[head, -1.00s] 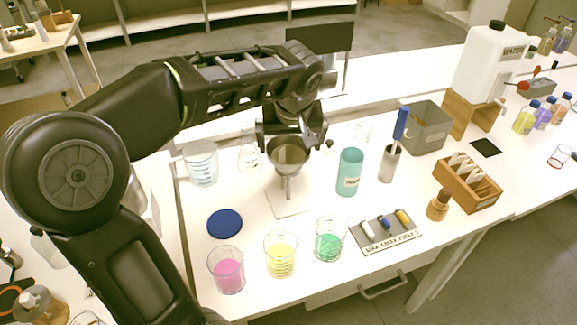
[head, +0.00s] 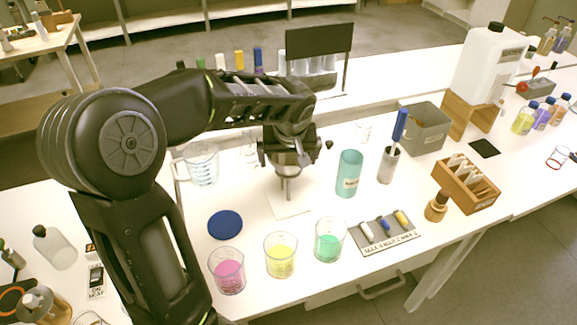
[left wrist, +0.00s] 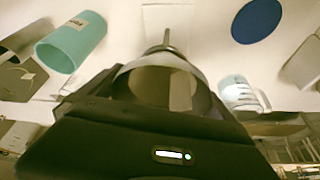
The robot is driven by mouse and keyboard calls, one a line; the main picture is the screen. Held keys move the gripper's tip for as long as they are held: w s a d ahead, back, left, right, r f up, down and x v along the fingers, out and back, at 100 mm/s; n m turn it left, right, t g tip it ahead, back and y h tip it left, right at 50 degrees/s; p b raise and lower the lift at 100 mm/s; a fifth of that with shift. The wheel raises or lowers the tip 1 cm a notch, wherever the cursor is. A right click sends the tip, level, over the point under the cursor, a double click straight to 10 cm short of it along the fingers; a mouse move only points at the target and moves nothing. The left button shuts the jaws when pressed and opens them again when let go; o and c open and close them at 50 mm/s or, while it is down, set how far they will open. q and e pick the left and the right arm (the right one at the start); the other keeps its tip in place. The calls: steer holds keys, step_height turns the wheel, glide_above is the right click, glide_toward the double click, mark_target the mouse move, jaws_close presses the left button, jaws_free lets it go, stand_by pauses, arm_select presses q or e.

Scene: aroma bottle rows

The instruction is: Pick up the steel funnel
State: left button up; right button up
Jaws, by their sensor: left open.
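The steel funnel stands with its stem pointing down over a white square sheet (head: 273,206). In the head view its stem (head: 289,188) shows, while most of its cone is hidden by my left gripper (head: 287,160). In the left wrist view the funnel's cone (left wrist: 165,80) lies between the fingers of my left gripper (left wrist: 165,104), with the stem reaching away. The gripper is open around the cone; I cannot tell whether a finger touches it. My right gripper is not in view.
A teal cylinder (head: 349,174) stands right of the funnel and a glass measuring jug (head: 201,163) left. A blue disc (head: 225,224) and beakers of pink (head: 229,273), yellow (head: 281,257) and green (head: 329,242) liquid are in front. A grey bin (head: 426,130) stands at the right.

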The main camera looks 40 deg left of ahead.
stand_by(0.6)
arm_select(q)
steer(key=c, duration=1.1)
step_height(320, 180, up, 10)
steer(key=shift+r, duration=0.1)
stand_by(0.6)
